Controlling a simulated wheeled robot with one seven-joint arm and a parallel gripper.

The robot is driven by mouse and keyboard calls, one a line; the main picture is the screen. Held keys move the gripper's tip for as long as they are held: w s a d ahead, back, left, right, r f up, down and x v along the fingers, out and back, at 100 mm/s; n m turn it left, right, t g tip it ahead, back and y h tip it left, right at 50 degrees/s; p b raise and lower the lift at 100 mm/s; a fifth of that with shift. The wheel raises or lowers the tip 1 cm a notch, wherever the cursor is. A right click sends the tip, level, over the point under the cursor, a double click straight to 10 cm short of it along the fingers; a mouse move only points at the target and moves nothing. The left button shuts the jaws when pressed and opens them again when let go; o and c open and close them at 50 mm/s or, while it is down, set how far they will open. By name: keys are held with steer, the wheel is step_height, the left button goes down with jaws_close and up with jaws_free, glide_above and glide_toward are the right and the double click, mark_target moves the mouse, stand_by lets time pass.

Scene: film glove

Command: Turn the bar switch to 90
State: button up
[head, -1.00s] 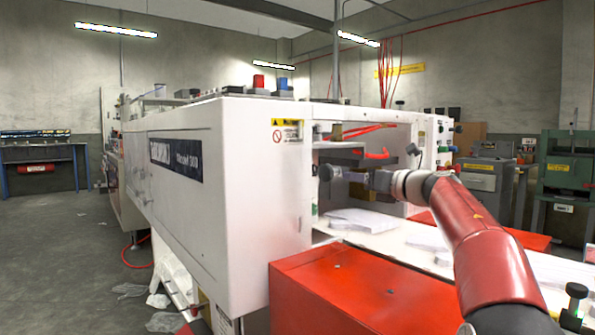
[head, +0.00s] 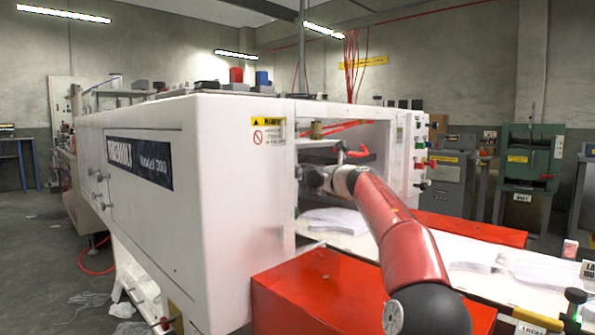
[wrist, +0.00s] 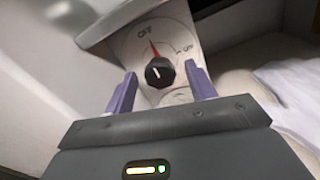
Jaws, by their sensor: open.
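The bar switch (wrist: 160,72) is a dark round knob with a white mark, on a pale dial plate (wrist: 135,42) with a red pointer line and lettering that reads like "OFF" at the top and at the right. The white mark points up and to the left. My gripper (wrist: 161,84) is open in the wrist view, with one purple finger on each side of the knob. I cannot tell whether either finger touches it. In the head view my red arm reaches into the opening of the white machine (head: 225,240), and the switch is hidden there.
A red box (head: 330,290) stands below the opening. White stacked sheets (head: 460,250) lie on a table to the right. The machine's wall and the opening's frame (head: 395,150) lie close around my arm. Open floor is at the left.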

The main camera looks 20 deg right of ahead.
steer(key=shift+w, duration=0.1)
steer(key=c, duration=1)
steer(key=shift+o, duration=0.2)
steer(key=shift+p, duration=0.3)
steer(key=shift+m+p, duration=2.85)
steer(key=shift+m, duration=6.15)
